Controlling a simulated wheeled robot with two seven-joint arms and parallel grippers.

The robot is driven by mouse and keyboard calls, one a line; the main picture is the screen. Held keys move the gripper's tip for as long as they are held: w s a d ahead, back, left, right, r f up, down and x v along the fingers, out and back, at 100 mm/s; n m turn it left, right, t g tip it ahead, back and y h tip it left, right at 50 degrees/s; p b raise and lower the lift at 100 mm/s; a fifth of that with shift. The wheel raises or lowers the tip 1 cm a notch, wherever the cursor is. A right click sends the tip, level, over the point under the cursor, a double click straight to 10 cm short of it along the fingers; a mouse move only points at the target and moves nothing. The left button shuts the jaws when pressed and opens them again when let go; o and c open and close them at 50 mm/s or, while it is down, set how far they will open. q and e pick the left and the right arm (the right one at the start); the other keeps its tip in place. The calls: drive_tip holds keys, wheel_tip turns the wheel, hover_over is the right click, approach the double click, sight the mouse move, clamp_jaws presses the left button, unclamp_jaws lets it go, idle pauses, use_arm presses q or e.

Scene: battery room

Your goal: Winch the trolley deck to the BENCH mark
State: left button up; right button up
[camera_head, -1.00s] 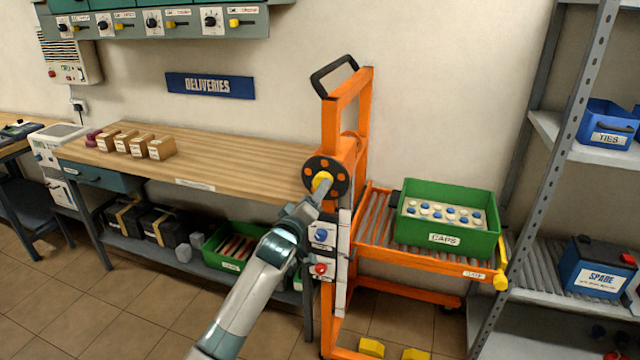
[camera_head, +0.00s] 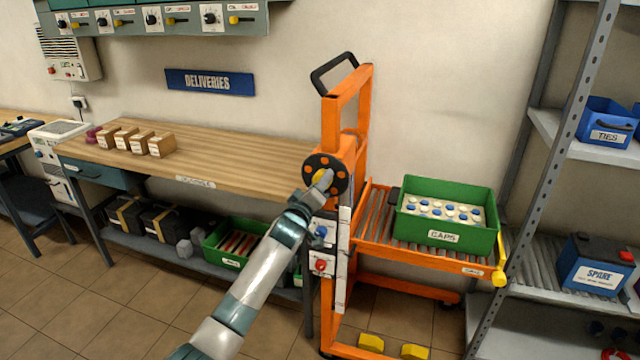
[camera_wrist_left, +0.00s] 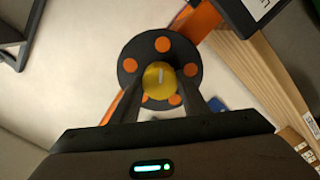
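The orange trolley (camera_head: 348,100) stands at the right end of the wooden bench. Its roller deck (camera_head: 375,232) carries a green CAPS crate (camera_head: 420,233) and sits lower than the bench top. A black winch wheel with orange spots (camera_head: 340,160) is on the mast; it also shows in the wrist view (camera_wrist_left: 130,55). My left gripper (camera_head: 320,180) is at the wheel. In the wrist view its fingers close around the yellow knob (camera_wrist_left: 160,76) from both sides. A white strip (camera_head: 343,260) runs down the mast; its marks are too small to read. My right gripper is out of view.
The wooden bench (camera_head: 230,160) holds several small boxes at its far left. A grey shelf rack (camera_head: 560,130) stands close to the deck's right end, with a blue SPARE battery (camera_head: 590,270). Yellow blocks (camera_head: 371,342) are at the trolley's foot. Tiled floor is open at lower left.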

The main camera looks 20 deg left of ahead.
use_arm(q)
drive_tip(key=shift+c, duration=0.9)
drive_tip(key=shift+m, duration=0.5)
drive_tip(key=n+p, duration=0.7)
drive_tip(key=n, duration=2.6)
drive_tip(key=shift+d+f, duration=0.1)
drive_tip(key=shift+f, duration=0.05)
